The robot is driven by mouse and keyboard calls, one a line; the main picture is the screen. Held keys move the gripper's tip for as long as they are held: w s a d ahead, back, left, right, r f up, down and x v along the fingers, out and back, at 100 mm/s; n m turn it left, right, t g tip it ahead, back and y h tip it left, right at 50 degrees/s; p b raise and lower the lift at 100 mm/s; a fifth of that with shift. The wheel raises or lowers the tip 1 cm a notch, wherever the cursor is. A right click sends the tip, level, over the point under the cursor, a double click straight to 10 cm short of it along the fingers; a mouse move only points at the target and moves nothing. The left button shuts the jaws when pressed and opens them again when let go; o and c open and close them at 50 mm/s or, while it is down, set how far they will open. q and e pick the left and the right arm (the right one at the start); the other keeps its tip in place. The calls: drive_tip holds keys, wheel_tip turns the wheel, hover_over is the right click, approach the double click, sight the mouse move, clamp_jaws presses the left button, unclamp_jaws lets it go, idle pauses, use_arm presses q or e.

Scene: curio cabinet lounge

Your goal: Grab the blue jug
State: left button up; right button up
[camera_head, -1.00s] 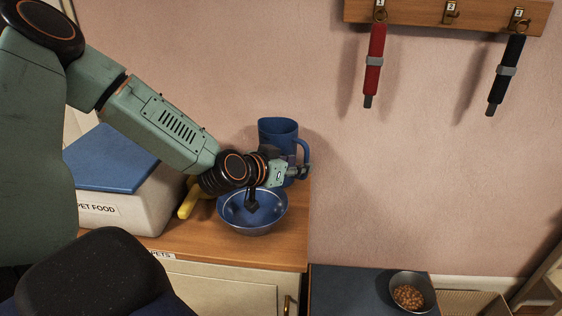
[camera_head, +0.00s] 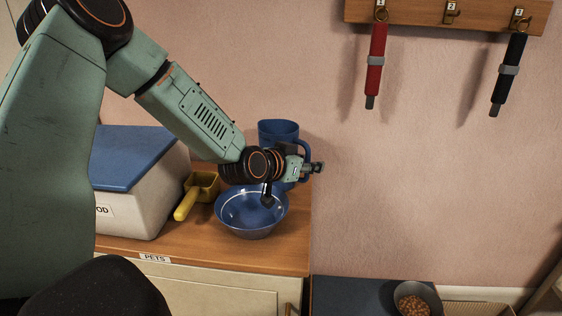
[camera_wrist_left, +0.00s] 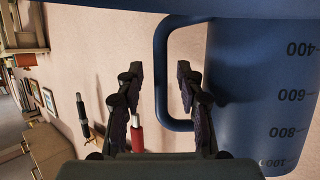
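The blue jug (camera_head: 278,130) stands upright at the back right of the wooden cabinet top, its handle (camera_head: 304,148) on its right side. My left gripper (camera_head: 318,167) is in front of the jug at handle height and hides part of it. In the left wrist view the jug (camera_wrist_left: 255,95) shows printed measuring numbers on the right. The open fingers of my left gripper (camera_wrist_left: 160,72) lie on either side of the handle's upright bar in the picture. I cannot tell whether they reach around it or touch it. My right gripper is out of view.
A blue metal bowl (camera_head: 251,213) stands just below the gripper. A yellow scoop (camera_head: 190,200) and a blue-lidded food box (camera_head: 140,200) are to the left. A red leash (camera_head: 376,65) and a black leash (camera_head: 507,75) hang on the wall. Free space lies right of the jug.

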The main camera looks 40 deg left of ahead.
use_arm(q)
clamp_jaws()
idle(0.6)
drive_tip(key=shift+r, duration=0.1)
